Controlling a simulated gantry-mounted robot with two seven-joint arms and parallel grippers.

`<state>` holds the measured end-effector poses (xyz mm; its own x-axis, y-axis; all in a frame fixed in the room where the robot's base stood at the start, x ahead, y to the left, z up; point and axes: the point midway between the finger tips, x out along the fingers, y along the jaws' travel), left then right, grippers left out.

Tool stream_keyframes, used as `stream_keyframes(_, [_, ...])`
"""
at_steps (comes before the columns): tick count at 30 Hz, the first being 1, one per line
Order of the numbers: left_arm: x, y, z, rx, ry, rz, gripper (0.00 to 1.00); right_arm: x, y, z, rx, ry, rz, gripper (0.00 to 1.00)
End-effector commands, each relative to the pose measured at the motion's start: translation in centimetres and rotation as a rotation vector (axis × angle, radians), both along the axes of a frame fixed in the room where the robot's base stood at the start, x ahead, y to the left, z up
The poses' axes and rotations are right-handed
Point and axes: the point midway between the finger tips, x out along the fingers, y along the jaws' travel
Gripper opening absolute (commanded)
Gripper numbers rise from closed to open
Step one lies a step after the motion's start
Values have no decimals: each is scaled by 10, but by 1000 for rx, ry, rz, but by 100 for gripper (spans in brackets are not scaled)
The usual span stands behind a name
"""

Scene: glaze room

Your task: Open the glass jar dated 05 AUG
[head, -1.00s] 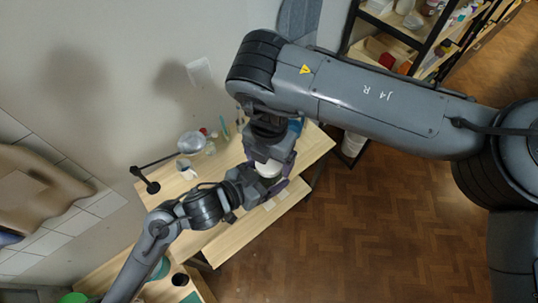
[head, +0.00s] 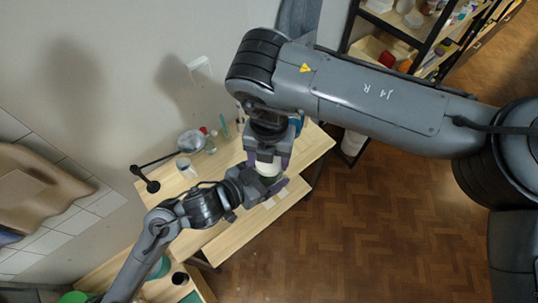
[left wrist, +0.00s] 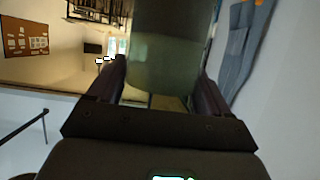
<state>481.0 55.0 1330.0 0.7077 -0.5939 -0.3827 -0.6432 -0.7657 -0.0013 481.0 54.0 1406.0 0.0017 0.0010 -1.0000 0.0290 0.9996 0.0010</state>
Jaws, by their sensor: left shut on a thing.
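A glass jar (left wrist: 165,45) stands between the fingers of my left gripper (left wrist: 160,95) in the left wrist view, greenish and see-through; no date is readable on it. In the head view my left gripper (head: 262,186) is shut on this jar above the table. The jar's white lid (head: 268,169) shows just above it. My right gripper (head: 268,158) comes down from above, its dark purple fingers on either side of the lid. Whether they press on the lid cannot be told.
The wooden table (head: 312,155) lies below both grippers. Shelves (head: 400,30) stand at the upper right. The floor (head: 330,230) at the right is clear.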

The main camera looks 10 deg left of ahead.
Motion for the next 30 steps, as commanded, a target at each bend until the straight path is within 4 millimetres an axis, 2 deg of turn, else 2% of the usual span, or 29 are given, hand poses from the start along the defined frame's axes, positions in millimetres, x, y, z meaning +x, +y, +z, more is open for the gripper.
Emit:
stream_keyframes(1, [0,0,2,-3,-4,1,0,0,0,0,-1,-1,-1,66])
stream_keyframes(6, [0,0,2,-3,-4,1,0,0,0,0,0,0,-2,90])
stream_keyframes(16, [0,0,2,-3,-4,0,0,1,0,4,0,-2,-3,90])
stream_keyframes(24, [0,0,2,-3,-4,0,0,1,0,34,0,-4,-2,90])
stream_keyframes(30, [1,0,4,-5,-7,1,0,0,0,45,0,0,-5,90])
